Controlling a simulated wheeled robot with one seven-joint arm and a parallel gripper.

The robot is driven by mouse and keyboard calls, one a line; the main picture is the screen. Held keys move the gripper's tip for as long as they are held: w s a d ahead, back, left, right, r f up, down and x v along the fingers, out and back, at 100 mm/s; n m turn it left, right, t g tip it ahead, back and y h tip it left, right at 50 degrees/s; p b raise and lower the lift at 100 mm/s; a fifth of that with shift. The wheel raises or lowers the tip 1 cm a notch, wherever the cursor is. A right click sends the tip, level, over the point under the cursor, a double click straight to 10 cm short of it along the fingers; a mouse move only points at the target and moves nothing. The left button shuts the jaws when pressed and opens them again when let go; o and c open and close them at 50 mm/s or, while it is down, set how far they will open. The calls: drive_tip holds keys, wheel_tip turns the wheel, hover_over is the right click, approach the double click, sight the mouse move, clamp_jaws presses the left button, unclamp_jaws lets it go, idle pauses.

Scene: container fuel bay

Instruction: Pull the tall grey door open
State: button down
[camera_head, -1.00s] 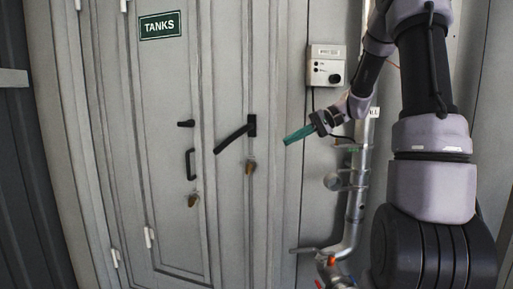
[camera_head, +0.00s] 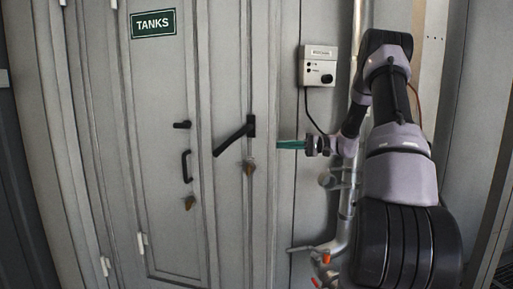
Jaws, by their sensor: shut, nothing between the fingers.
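The tall grey door (camera_head: 165,90) stands at the left centre with a green TANKS sign (camera_head: 153,23) near its top. It looks closed. It carries a small black lever (camera_head: 182,125), a black pull handle (camera_head: 186,166) and a brass padlock or tag (camera_head: 189,203) below. To the right, a long black lever (camera_head: 232,136) slants down to the left from its black mount, with another brass piece (camera_head: 249,168) under it. My gripper (camera_head: 280,144) has green fingers, shut and empty, pointing left. It is to the right of the long lever's mount, apart from it in the picture.
A grey control box (camera_head: 318,66) with a black knob hangs on the wall above my gripper, its cable running down. Metal pipes (camera_head: 343,215) with an orange-red fitting (camera_head: 326,259) stand right of the door, close to my arm. White hinges (camera_head: 142,243) show at the door's left edge.

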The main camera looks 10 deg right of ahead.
sight(255, 147)
drive_tip(key=shift+s+a, duration=0.3)
drive_tip(key=shift+a, duration=1.6)
drive_tip(key=shift+s+a, duration=0.25)
drive_tip(key=shift+a, duration=1.6)
drive_tip(key=shift+s+a, duration=0.3)
drive_tip(key=shift+a, duration=1.6)
